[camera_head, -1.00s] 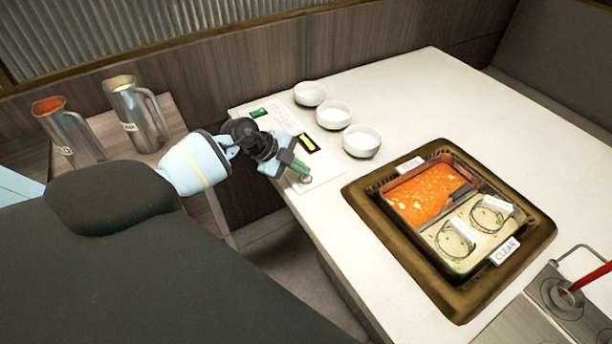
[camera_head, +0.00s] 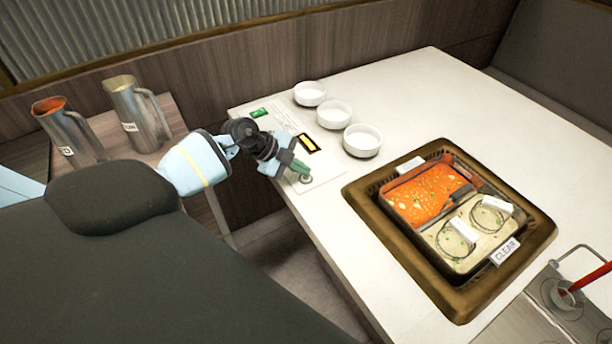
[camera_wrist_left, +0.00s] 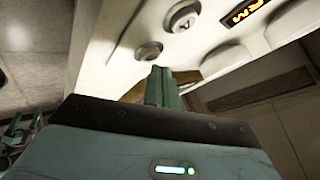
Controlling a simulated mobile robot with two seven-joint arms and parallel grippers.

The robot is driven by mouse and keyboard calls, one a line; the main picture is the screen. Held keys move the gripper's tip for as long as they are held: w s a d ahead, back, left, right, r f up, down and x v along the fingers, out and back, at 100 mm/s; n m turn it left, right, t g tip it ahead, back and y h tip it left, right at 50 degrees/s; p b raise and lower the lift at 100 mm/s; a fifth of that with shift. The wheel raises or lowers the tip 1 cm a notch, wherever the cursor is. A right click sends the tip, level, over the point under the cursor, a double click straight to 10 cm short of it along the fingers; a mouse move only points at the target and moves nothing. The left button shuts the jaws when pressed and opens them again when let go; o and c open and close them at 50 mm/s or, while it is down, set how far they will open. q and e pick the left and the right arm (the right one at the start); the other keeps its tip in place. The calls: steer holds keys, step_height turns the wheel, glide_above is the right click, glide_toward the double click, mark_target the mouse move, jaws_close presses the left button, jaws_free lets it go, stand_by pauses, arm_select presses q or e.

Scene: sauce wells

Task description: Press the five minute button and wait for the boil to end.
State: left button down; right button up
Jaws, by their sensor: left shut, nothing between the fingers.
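My left gripper (camera_head: 300,168) has green fingers and is shut and empty. It is over the near left corner of the white table, at a control panel (camera_head: 330,172). A round grey button (camera_head: 305,179) shows just by its fingertips in the head view; I cannot tell whether they touch it. In the left wrist view the shut fingers (camera_wrist_left: 161,84) point at the panel. Two round buttons show there, one nearer the fingers (camera_wrist_left: 148,51) and one farther (camera_wrist_left: 183,17). A lit yellow display (camera_head: 307,143) is beside them. Button labels are unreadable. My right gripper is out of view.
A sunken pot (camera_head: 392,205) holds red broth and pale broth with two round wells, with a CLEAR label (camera_head: 506,250). Three white bowls (camera_head: 362,141) stand behind the panel. Two metal pitchers (camera_head: 137,112) stand on a side table. The table's far middle is clear.

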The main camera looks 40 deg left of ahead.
arm_select(q)
steer(key=shift+f, duration=0.1)
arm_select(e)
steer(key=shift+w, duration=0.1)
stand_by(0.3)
arm_select(q)
steer(key=shift+f, duration=0.35)
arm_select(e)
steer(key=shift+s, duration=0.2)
arm_select(q)
steer(key=shift+r+p, duration=0.45)
steer(key=shift+p, duration=0.05)
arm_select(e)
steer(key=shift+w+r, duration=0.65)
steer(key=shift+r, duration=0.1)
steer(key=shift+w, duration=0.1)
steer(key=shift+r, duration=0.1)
